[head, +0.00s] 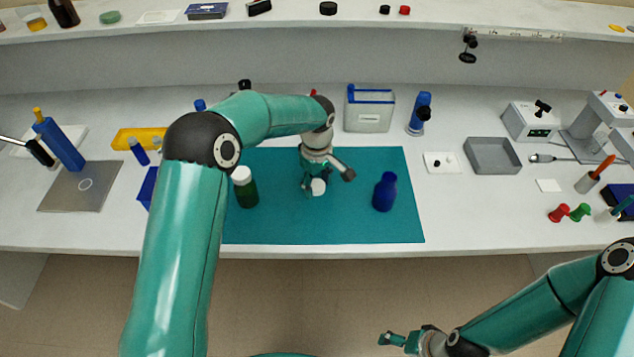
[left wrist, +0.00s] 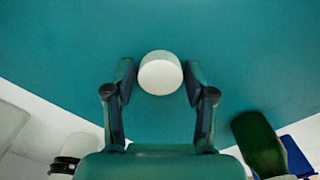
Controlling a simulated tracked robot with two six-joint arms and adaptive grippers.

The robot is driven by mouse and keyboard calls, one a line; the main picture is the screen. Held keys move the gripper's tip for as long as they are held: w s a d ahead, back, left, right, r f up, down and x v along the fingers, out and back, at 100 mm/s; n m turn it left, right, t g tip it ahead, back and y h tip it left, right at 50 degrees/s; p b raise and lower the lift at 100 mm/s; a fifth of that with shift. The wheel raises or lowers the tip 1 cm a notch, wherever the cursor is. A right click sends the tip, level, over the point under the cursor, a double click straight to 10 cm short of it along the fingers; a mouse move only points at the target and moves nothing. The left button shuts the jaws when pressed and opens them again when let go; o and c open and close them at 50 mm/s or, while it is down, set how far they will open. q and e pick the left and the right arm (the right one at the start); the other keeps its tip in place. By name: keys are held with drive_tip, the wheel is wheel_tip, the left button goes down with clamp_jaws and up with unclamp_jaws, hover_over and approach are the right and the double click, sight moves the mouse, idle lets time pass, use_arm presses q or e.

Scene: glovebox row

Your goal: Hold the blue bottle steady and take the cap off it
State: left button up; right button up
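The blue bottle (head: 385,192) stands upright on the right part of the teal mat (head: 330,226), apart from both grippers. Its top is blue too; I cannot tell where a cap begins. My left gripper (head: 314,186) is low over the middle of the mat, left of the blue bottle. In the left wrist view the left gripper (left wrist: 158,84) is open, with a white round cap-like piece (left wrist: 160,73) between its fingertips and a small gap on each side. This white piece also shows in the head view (head: 319,187). My right gripper (head: 392,340) is in front of the table, far from the bottle; its fingers are too small to read.
A green bottle with a white top (head: 246,192) stands on the mat's left part, close to my left arm. Behind the mat are a clear bin with a blue rim (head: 368,112) and a blue bottle-like item (head: 420,112). A grey tray (head: 493,156) lies right.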

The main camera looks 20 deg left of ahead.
sight(317, 185)
use_arm(q)
drive_tip(key=shift+o, duration=0.6)
drive_tip(key=shift+r, duration=0.15)
wheel_tip(317, 185, up, 12)
drive_tip(key=b, duration=0.1)
